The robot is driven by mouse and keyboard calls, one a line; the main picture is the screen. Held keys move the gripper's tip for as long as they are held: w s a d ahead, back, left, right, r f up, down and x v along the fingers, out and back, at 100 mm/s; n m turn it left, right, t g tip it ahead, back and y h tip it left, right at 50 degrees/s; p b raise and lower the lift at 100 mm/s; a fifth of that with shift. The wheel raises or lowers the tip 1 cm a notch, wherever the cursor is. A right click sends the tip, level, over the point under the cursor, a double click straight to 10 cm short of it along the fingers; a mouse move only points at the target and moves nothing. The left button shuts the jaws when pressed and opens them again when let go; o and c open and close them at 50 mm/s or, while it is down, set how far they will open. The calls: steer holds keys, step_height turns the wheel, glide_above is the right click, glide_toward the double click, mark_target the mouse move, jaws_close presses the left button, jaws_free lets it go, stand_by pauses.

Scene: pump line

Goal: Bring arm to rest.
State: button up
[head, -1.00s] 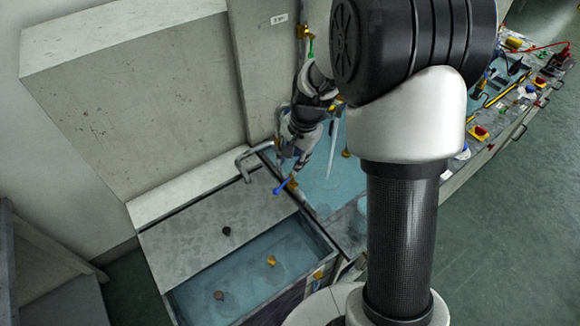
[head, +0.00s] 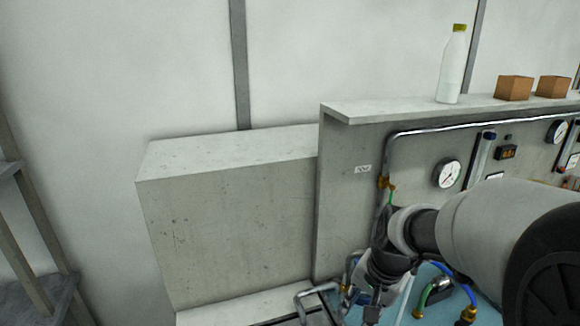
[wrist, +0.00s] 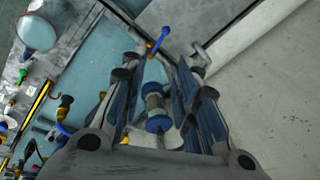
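My gripper (head: 374,306) is low in the head view, at the end of my arm, in front of the pump panel; its fingertips are hard to make out at the lower edge. In the wrist view, the two fingers of my gripper (wrist: 160,68) stand apart. A small clear cylinder with blue ends (wrist: 154,102) shows between them, and I see no finger closed on it. A blue lever (wrist: 158,41) shows beyond the fingertips.
The concrete block (head: 230,215) and grey panel (head: 350,220) stand close to my arm. A bent metal pipe and a gauge (head: 447,173) are on the panel. A white bottle (head: 453,70) and brown boxes (head: 514,88) stand on the ledge above.

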steer(key=s+r+n+t, duration=0.1)
steer(key=s+r+n, duration=0.3)
steer(key=s, duration=0.6)
steer(key=s+a+r+n+t+h, duration=0.1)
steer(key=s+r+n, duration=0.2)
steer(key=s, duration=0.7)
steer(key=shift+a+r+n, duration=0.3)
steer(key=shift+r+n, duration=0.1)
steer(key=shift+r, duration=0.5)
steer(key=shift+o, duration=1.4)
steer(key=shift+s, duration=0.3)
steer(key=shift+o, duration=0.5)
steer(key=shift+w, duration=0.1)
steer(key=shift+w+f, duration=0.1)
